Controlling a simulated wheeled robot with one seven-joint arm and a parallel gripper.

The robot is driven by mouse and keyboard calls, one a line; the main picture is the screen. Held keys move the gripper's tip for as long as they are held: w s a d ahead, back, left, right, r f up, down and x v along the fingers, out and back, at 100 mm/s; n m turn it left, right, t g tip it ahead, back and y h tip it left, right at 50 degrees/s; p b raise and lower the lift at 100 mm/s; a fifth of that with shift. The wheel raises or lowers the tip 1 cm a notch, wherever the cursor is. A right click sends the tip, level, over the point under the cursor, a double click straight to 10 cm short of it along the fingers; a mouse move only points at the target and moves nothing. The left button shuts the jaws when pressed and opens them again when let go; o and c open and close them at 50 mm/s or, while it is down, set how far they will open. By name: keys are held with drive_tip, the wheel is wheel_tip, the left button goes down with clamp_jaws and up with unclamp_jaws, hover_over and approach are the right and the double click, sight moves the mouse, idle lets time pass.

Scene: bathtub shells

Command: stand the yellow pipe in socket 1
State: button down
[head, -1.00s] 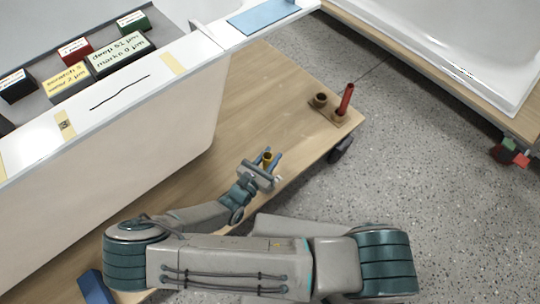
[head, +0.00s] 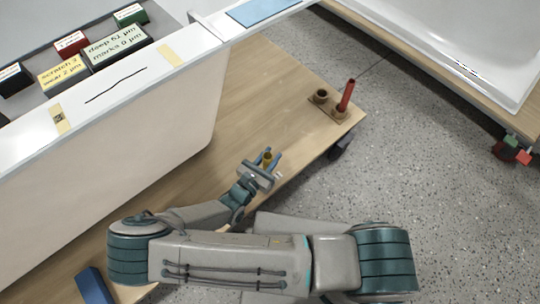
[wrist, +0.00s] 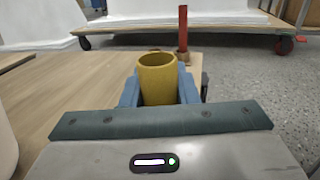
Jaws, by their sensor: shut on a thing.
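My gripper (head: 266,162) is shut on the yellow pipe (head: 267,157) over the front edge of the wooden board. In the wrist view the yellow pipe (wrist: 157,78) stands about upright between the blue fingers, its open end up; its lower part is hidden. A wooden socket block (head: 329,108) is at the board's far right corner, ahead of my gripper and apart from it. It has an empty round socket (head: 320,96) on the left and a red pipe (head: 346,95) standing in the other socket. I cannot read which socket is number 1.
A white panel (head: 130,150) with labelled blocks on top stands along the board's left side. A white tub (head: 450,40) on a wheeled wooden base is at the upper right. The board between my gripper and the block is clear. A blue block (head: 95,286) lies at the lower left.

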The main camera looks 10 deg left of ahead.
drive_tip(key=shift+f, duration=0.4)
drive_tip(key=c, duration=1)
unclamp_jaws()
drive_tip(key=shift+c, duration=0.2)
drive_tip(key=p+v, duration=0.2)
drive_tip(key=v, duration=1.2)
